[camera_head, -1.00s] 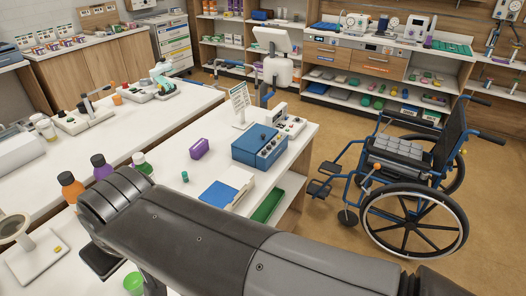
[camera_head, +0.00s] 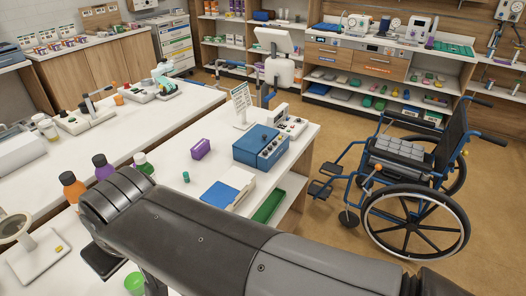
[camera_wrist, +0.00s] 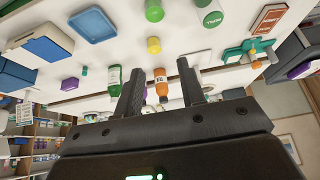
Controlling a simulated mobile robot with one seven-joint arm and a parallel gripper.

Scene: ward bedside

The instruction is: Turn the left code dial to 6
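A blue box (camera_head: 260,146) with small knobs on its front panel (camera_head: 272,152) stands on the white bedside counter (camera_head: 222,162) in the head view. The knobs are too small for me to read any number or tell which is the left code dial.
A purple box (camera_head: 201,148), a small green-capped item (camera_head: 186,176) and a blue pad (camera_head: 219,194) lie near the blue box. A wheelchair (camera_head: 415,190) stands right on the floor.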

